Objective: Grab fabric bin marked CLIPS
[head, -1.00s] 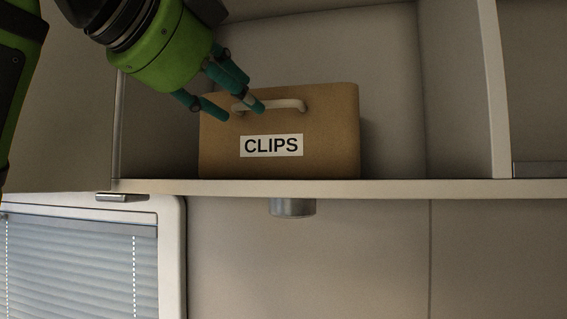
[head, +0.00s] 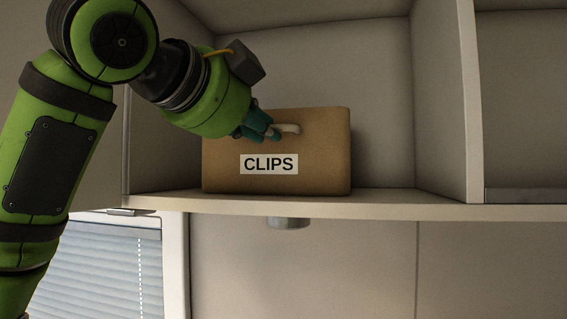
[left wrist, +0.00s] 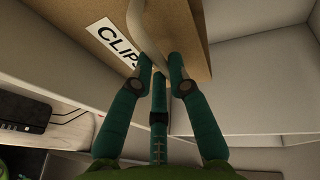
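The tan fabric bin marked CLIPS (head: 225,176) stands upright on an overhead shelf. Its front has a white CLIPS label (head: 269,164) and a pale curved handle (head: 289,128) above it. My left gripper (head: 262,131) is at the left part of this handle, in front of the bin's upper front. In the left wrist view the teal fingertips (left wrist: 161,68) stand apart on both sides of the handle (left wrist: 148,32), with the bin's front (left wrist: 80,30) behind. The gripper looks open; contact with the handle is unclear. My right gripper is out of view.
The shelf edge (head: 400,208) runs below the bin. A divider wall (head: 447,110) stands to the right, with free shelf room between. A small metal cylinder (head: 288,223) hangs under the shelf, and a window with blinds (head: 100,270) is below left.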

